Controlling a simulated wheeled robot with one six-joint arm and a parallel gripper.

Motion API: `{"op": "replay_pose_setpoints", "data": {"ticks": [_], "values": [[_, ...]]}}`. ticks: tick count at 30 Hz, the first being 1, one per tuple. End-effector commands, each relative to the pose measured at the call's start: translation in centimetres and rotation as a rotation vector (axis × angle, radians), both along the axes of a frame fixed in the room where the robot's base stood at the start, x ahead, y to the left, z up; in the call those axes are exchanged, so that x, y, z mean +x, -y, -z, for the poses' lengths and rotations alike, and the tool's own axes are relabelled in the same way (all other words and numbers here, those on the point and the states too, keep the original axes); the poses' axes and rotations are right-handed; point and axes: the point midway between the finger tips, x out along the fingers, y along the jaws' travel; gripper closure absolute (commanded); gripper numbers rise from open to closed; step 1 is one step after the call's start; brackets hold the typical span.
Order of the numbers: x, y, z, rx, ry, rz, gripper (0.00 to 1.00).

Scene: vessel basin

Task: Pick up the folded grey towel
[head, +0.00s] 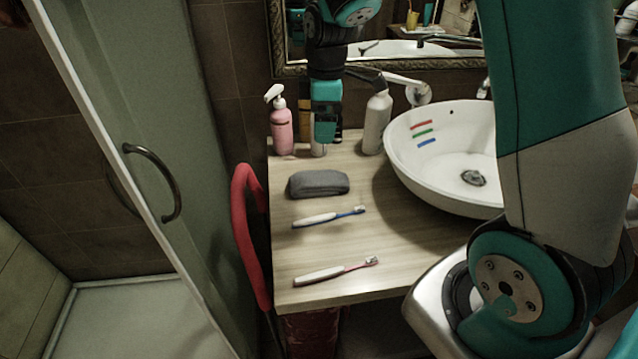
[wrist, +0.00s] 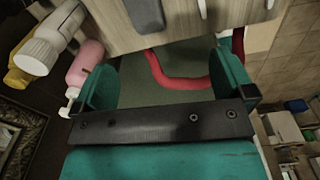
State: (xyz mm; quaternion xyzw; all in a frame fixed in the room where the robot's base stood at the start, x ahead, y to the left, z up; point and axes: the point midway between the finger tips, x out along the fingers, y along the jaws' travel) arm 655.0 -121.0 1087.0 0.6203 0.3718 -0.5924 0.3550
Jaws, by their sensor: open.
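The folded grey towel (head: 318,184) lies on the wooden countertop near its left edge, behind two toothbrushes. In the wrist view a dark grey piece of it (wrist: 145,14) shows at the top, partly cut off by the picture edge. My gripper (head: 325,132) hangs behind the towel in the head view, among the bottles at the back of the counter. In the wrist view its two teal fingers are wide apart, with nothing held between them (wrist: 166,84). The towel is apart from the fingers.
A pink spray bottle (head: 282,130) and a white bottle (head: 376,122) flank my gripper. A white basin (head: 440,160) stands to the right. A blue toothbrush (head: 328,217) and a red one (head: 337,271) lie in front. A red tube (head: 248,235) runs beside the counter's left edge.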

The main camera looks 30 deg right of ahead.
Motion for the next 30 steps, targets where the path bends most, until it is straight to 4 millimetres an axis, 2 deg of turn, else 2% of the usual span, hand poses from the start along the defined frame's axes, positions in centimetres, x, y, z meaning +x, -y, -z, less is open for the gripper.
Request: {"op": "replay_pose_setpoints", "data": {"ticks": [1,3,6,8,18,21,30], "values": [[0.9,1.4,1.2,-0.016,-0.01,-0.02,0.0],[1.6,2.7,2.1,-0.032,-0.017,-0.049,0.0],[1.9,3.5,3.3,-0.041,-0.024,-0.07,0.0],[2.0,3.6,4.2,-0.041,-0.026,-0.072,0.0],[1.9,3.5,11.7,-0.041,-0.027,-0.073,0.0],[1.9,3.5,13.3,-0.041,-0.025,-0.073,0.0],[2.2,3.3,15.6,-0.041,-0.023,-0.074,0.0]]}}
